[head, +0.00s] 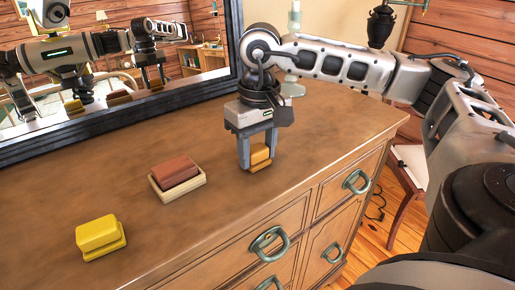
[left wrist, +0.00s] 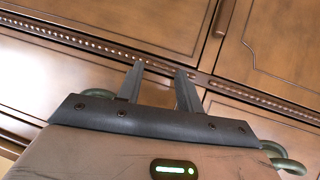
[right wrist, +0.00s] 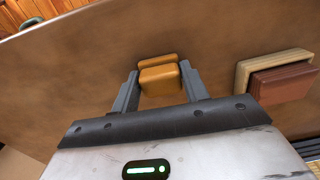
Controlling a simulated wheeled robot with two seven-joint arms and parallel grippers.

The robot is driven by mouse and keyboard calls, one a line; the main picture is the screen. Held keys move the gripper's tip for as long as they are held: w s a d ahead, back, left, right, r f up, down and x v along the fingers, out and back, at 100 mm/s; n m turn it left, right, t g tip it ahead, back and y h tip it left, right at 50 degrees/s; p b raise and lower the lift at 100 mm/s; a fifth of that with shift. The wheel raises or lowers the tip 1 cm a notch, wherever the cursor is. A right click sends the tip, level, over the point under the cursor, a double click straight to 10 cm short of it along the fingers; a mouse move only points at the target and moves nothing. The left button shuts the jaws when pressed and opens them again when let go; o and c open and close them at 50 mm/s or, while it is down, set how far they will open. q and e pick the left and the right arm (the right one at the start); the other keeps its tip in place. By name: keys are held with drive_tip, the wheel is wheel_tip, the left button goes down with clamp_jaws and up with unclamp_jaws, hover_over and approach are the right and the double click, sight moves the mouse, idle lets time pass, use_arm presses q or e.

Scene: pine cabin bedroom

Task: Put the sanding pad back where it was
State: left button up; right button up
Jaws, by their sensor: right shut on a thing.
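My right gripper (head: 257,162) is shut on an orange two-layer block (head: 261,154), which also shows between its fingers in the right wrist view (right wrist: 160,79). The block is upright at the dresser top, near the front edge; I cannot tell whether it touches the wood. A red-brown block on a cream base (head: 175,172) stands left of it, and a yellow two-layer block (head: 98,232) stands further left. I cannot tell from looks which one is the sanding pad. My left gripper (left wrist: 160,72) is open and empty in front of the dresser's drawers.
The wooden dresser top (head: 60,185) has bare room between and behind the blocks. A dark-framed mirror (head: 120,128) stands along its back and reflects my arms and the blocks. Green handles (head: 268,243) stick out from the drawer fronts. A chair (head: 410,165) stands at the right.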

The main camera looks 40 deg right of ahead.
sight(259, 148)
drive_tip(key=o, duration=1)
drive_tip(key=shift+f, duration=0.1)
drive_tip(key=shift+c, duration=0.2)
use_arm(q)
drive_tip(key=shift+r, duration=0.15)
use_arm(e)
drive_tip(key=shift+r+p, duration=0.35)
drive_tip(key=shift+p, duration=0.05)
drive_tip(key=shift+r, duration=0.4)
use_arm(q)
drive_tip(key=shift+s+a+r+p, duration=0.1)
drive_tip(key=shift+s+a+p, duration=0.05)
drive_tip(key=shift+p, duration=0.45)
use_arm(e)
wheel_tip(259, 148, up, 11)
drive_tip(key=shift+d, duration=0.15)
